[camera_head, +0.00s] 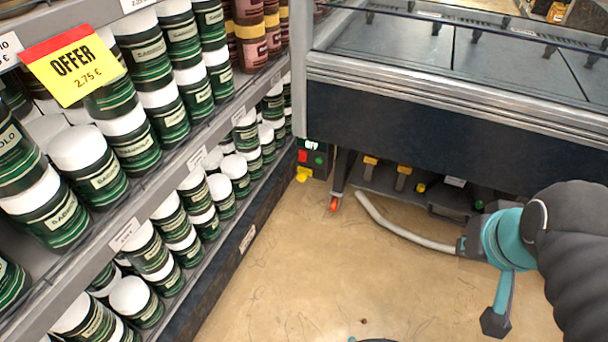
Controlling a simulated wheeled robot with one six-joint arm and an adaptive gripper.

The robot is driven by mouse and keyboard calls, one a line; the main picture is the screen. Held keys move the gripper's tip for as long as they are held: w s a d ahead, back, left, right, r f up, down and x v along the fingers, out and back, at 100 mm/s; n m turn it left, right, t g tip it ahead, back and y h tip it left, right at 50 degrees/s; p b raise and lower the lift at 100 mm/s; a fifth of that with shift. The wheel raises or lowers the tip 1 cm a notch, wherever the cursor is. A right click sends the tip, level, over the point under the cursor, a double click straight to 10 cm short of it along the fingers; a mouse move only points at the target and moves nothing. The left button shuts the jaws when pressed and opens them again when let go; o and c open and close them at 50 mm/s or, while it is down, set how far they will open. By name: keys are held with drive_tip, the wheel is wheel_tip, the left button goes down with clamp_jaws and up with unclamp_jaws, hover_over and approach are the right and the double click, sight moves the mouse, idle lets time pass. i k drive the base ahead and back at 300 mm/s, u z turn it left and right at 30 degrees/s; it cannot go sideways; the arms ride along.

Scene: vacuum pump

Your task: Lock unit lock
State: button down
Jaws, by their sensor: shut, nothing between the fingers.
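A dark switch box (313,158) with an OFF label, a red button and a green button stands low at the left end of the cooler unit. A yellow part (303,174) sits at its foot. Beside it, a caster with an orange-red piece (334,203) touches the floor. Two yellow levers (370,161) (403,172) show under the unit. I cannot tell which of these is the unit lock.
A shelf (205,150) of green-and-white jars lines the left side, with a yellow offer sign (75,66). The cooler unit (450,120) spans the back right. A pale hose (400,228) curves across the floor. The floor (290,270) in the middle is mostly clear.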

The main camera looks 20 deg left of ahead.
sight(303, 172)
drive_tip(key=z, duration=0.05)
drive_tip(key=k, duration=0.55)
drive_tip(key=u, duration=0.7)
drive_tip(key=i, duration=1.25)
drive_tip(key=z, duration=0.25)
